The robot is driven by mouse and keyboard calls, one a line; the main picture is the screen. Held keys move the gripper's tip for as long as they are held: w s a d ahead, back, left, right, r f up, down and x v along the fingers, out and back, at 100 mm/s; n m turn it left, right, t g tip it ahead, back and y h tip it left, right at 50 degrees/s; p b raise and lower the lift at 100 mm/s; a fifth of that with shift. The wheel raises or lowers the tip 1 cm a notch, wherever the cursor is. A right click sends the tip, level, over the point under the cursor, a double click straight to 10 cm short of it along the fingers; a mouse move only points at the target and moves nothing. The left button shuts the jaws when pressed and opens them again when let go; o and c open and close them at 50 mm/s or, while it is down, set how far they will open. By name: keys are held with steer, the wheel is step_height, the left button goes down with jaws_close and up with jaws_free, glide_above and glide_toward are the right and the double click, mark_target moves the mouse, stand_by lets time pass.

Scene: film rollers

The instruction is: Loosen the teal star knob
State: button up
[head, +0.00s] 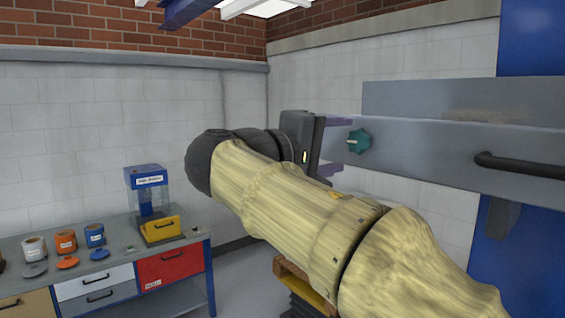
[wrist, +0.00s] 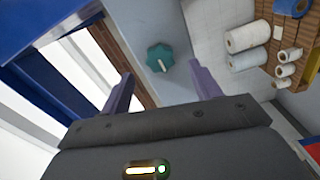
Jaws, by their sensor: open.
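The teal star knob (head: 360,141) is on the grey panel (head: 420,150) in the head view, with a pale mark across its face. It also shows in the wrist view (wrist: 160,58), ahead of my gripper and roughly centred between the fingers. My gripper (head: 338,146) is open, its two purple fingers pointing right towards the knob, one above and one below its height. In the wrist view, my gripper (wrist: 159,85) has its fingers wide apart with nothing between them. The fingers do not appear to touch the knob.
A dark bar handle (head: 520,165) sticks out from the panel right of the knob. A blue column (head: 530,45) stands at right. A workbench (head: 100,260) with several pots and a yellow-and-blue machine (head: 152,205) is at left. Paper rolls (wrist: 245,45) show in the wrist view.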

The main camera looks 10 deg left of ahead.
steer(key=b+v, duration=0.2)
steer(key=v, duration=1)
steer(key=shift+a, duration=0.1)
steer(key=w+d+f+n+g+y, duration=0.1)
steer(key=w+d+f+n+y, duration=0.1)
steer(key=w+f, duration=0.45)
steer(key=w+d+f+n+g+y, duration=0.1)
steer(key=w+d+f+n, duration=0.2)
steer(key=f, duration=0.7)
steer(key=w+d+f+m+g+y, duration=0.15)
steer(key=d+f+g, duration=0.4)
steer(key=f, duration=0.75)
steer(key=s+d+f+m+g+y, duration=0.1)
steer(key=s+d+f+m, duration=0.3)
steer(key=f, duration=0.4)
steer(key=s+d+f+m+g+y, duration=0.1)
steer(key=s+d+f+m+y, duration=0.2)
steer(key=s+d+f, duration=0.3)
steer(key=s+d+f+m+g+y, duration=0.2)
steer(key=s+d+f+m, duration=0.3)
steer(key=f, duration=0.4)
steer(key=shift+d+f, duration=0.35)
steer(key=shift+d, duration=0.2)
